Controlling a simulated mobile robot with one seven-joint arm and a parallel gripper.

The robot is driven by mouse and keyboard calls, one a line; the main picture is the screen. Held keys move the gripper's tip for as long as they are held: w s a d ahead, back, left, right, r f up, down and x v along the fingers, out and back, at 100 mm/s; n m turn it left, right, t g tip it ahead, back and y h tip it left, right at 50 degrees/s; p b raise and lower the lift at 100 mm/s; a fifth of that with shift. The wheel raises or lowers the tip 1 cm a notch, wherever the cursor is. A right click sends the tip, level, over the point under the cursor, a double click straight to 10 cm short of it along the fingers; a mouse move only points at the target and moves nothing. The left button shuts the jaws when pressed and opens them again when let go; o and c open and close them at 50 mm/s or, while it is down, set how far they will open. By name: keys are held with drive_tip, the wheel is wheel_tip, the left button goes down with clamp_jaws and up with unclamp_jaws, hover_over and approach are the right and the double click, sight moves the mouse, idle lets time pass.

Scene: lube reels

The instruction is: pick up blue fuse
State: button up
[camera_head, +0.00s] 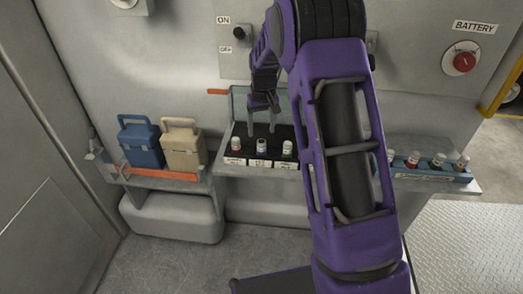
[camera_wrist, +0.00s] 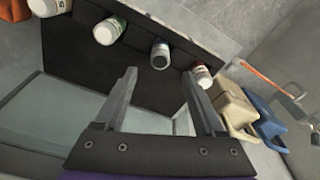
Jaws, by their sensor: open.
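The blue fuse (camera_head: 262,145) is a small white cylinder with a dark bluish top, standing in the black-lined tray (camera_head: 248,131) on the wall shelf. In the wrist view the blue fuse (camera_wrist: 160,56) is just beyond the fingertips, roughly centred between them. My gripper (camera_head: 262,128) is above the back of the tray, its fingers apart with nothing between them. The gripper (camera_wrist: 158,73) also shows in the wrist view. A fuse with a red band (camera_wrist: 201,76) stands beside the blue one, close to one fingertip. A green-marked fuse (camera_head: 287,147) stands on the other side.
A blue case (camera_head: 141,146) and a beige case (camera_head: 183,146) stand on the shelf to the left. A blue holder (camera_head: 430,175) with several red-marked fuses is at the right. A black knob switch (camera_head: 239,33) and a red battery switch (camera_head: 464,62) are on the wall.

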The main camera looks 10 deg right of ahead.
sight(262, 141)
drive_tip(key=shift+w+f, duration=0.1)
drive_tip(key=shift+f, duration=3.35)
clamp_jaws()
